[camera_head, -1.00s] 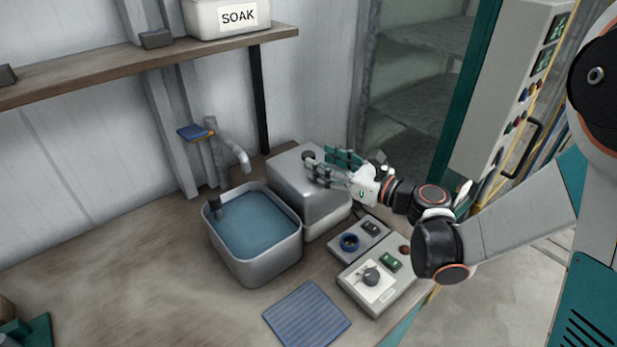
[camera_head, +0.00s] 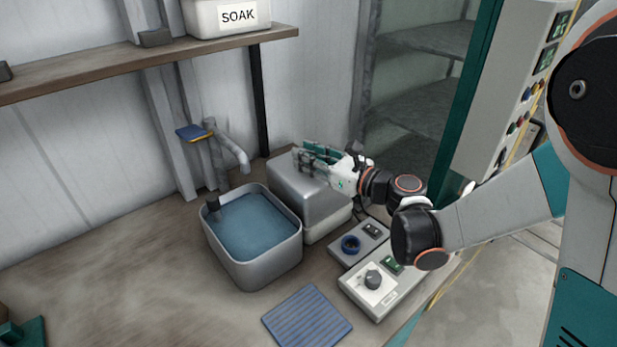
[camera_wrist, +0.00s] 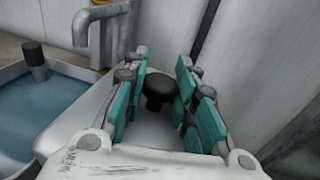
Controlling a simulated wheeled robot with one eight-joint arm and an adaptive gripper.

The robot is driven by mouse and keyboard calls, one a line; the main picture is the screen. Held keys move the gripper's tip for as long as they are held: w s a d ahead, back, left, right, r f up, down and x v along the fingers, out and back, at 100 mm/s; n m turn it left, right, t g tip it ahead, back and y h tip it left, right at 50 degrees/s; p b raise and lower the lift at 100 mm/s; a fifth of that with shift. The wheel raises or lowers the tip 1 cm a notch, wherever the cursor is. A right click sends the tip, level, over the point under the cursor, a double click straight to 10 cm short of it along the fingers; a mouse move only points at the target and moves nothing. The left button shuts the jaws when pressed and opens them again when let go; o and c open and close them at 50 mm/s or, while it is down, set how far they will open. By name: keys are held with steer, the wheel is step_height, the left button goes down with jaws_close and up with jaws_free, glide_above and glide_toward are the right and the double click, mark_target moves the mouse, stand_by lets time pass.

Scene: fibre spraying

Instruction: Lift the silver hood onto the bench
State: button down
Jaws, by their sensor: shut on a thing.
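The silver hood (camera_head: 297,190) is a rounded metal box with its lower edge at a pale base (camera_head: 328,226), right of the water basin. I cannot tell whether there is a gap between them. My gripper (camera_head: 305,157) is over the hood's top, reaching in from the right. In the wrist view its teal-padded fingers (camera_wrist: 163,72) stand on both sides of the hood's black knob (camera_wrist: 160,88), shut on it. The hood's silver top shows below the knob in the wrist view (camera_wrist: 153,130). The knob is hidden by the fingers in the head view.
A basin of blue water (camera_head: 286,262) stands close left of the hood, under a tap (camera_head: 232,150). Control boxes (camera_head: 385,290) and a blue ribbed mat (camera_head: 307,317) lie in front. The bench (camera_head: 130,255) is clear at left. A shelf (camera_head: 130,68) with a SOAK bin (camera_head: 205,18) hangs above.

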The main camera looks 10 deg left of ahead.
steer(key=shift+r, duration=0.1)
stand_by(0.3)
step_height(320, 180, up, 20)
steer(key=p, duration=0.7)
steer(key=shift+a, duration=0.1)
